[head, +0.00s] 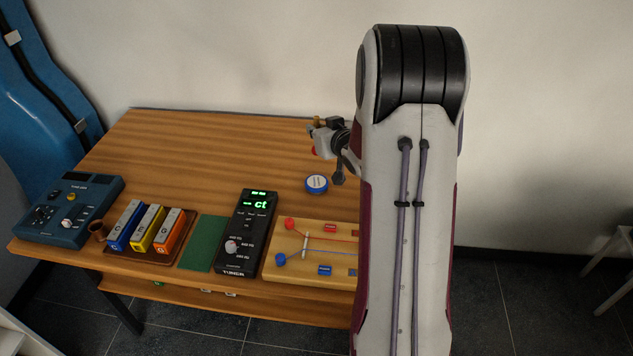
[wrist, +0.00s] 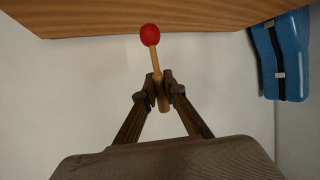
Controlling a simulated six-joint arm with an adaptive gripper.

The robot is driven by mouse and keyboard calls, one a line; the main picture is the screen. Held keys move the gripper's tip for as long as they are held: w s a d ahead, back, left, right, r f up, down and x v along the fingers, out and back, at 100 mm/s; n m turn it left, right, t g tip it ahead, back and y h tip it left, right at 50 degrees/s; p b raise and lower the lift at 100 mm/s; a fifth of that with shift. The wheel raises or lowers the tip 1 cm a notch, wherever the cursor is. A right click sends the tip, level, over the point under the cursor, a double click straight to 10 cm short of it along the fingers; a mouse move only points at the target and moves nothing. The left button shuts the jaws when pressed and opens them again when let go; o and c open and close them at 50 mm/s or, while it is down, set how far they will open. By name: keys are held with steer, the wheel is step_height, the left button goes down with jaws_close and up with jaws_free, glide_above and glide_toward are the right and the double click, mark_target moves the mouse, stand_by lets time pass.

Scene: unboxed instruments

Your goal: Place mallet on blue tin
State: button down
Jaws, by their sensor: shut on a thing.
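The mallet has a round red head (wrist: 150,35) and a pale wooden handle (wrist: 156,64). In the wrist view my gripper (wrist: 161,78) is shut on the handle, with the head pointing away past the fingertips. In the head view my gripper (head: 336,145) is above the table's back right part, partly hidden by my arm. A bit of red beside it looks like the mallet head (head: 314,151). The blue tin (head: 316,184) is a small round tin with a pale label on top, standing on the table just below the gripper in the picture. Its top looks empty.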

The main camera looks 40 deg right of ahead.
steer(key=shift+f, duration=0.1)
steer(key=shift+f, duration=3.05)
steer(key=shift+f, duration=1.85)
steer(key=shift+f, duration=0.1)
steer(key=c, duration=2.1)
jaws_free()
steer(key=v, duration=1.2)
